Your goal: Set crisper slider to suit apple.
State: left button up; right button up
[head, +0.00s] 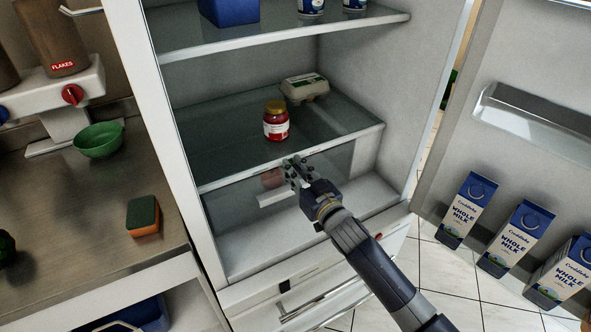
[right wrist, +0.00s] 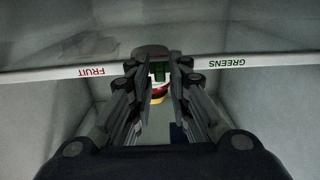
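The refrigerator stands open. A reddish apple (head: 272,178) shows behind the clear crisper front under the lower glass shelf. The shelf's white front strip (right wrist: 50,75) carries a red FRUIT label (right wrist: 91,71) on the left and a green GREENS label (right wrist: 228,62) on the right, both upside down in the right wrist view. My right gripper (head: 293,172) is at this strip, right of the apple; in the right wrist view its fingers (right wrist: 165,88) are apart, between the two labels. The slider itself cannot be made out; the fingers cover that stretch. My left gripper is out of view.
A red jar with a gold lid (head: 276,121) and an egg carton (head: 305,87) stand on the shelf above. The open door with milk cartons (head: 467,209) is at the right. A counter with a green bowl (head: 99,140) and sponge (head: 143,215) is at the left.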

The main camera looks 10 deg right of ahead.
grip_shut()
jog(key=shift+w+d+p, duration=0.15)
jog(key=shift+w+d, duration=0.15)
jog(key=shift+d, duration=0.55)
jog(key=shift+w+d+p, duration=0.15)
jog(key=shift+w+d, duration=0.15)
jog(key=shift+d, duration=0.5)
jog(key=shift+o, duration=1.7)
grip_release()
jog(key=shift+r, duration=0.1)
jog(key=shift+o, duration=1.3)
jog(key=shift+d, duration=0.1)
jog(key=shift+s, duration=0.1)
jog(key=v, duration=1.1)
jog(key=shift+s+d, duration=0.15)
jog(key=shift+s, duration=0.25)
